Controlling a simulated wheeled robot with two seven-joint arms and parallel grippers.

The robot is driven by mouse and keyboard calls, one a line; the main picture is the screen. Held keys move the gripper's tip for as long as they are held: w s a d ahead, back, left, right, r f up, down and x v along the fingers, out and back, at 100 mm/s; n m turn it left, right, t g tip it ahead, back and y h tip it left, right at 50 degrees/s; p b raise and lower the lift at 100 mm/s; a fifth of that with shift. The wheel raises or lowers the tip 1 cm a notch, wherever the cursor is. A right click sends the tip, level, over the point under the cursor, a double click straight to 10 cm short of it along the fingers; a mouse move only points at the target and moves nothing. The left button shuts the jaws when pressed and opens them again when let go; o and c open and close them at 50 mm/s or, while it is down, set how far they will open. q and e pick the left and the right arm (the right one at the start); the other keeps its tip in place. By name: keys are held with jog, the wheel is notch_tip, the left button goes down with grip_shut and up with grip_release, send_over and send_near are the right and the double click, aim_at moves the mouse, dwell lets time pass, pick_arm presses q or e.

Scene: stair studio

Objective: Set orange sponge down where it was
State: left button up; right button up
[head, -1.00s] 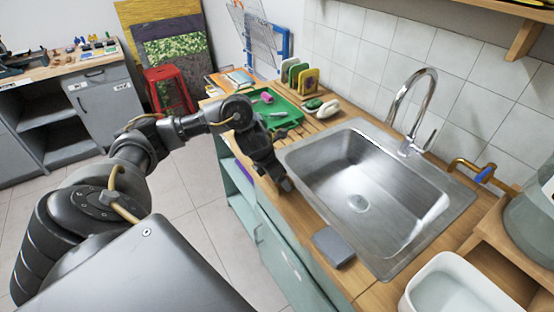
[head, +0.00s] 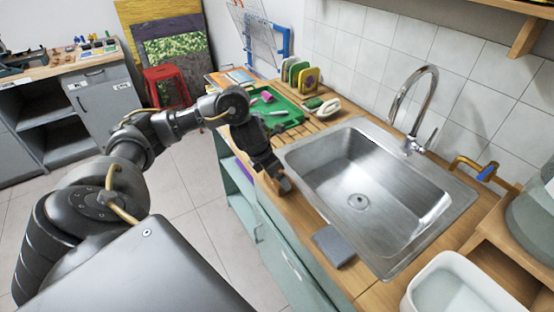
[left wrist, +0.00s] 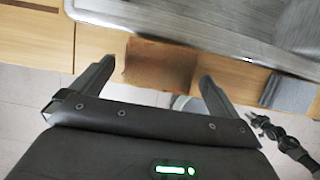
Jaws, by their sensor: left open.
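The orange sponge (left wrist: 160,65), brownish orange in this light, lies at the front edge of the wooden counter in the left wrist view. My left gripper (left wrist: 152,75) is open, with one finger on each side of the sponge and visible gaps between. In the head view the left gripper (head: 284,186) points down at the counter strip in front of the sink; only a small brownish patch of the sponge shows at its tips. A dark jointed part at the right of the left wrist view looks like my right gripper (left wrist: 260,122); its jaws are too small to read.
A steel sink (head: 350,190) lies right beside the left gripper. A grey block (head: 334,246) lies on the counter nearer me. A green tray (head: 284,113) and upright sponges in a rack (head: 300,76) stand at the back. A white basin (head: 455,285) is at lower right.

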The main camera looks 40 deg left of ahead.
pick_arm(q)
jog(key=p+v, duration=0.2)
jog(key=v, duration=0.7)
jog(key=shift+s+r, duration=0.25)
jog(key=shift+r, duration=0.05)
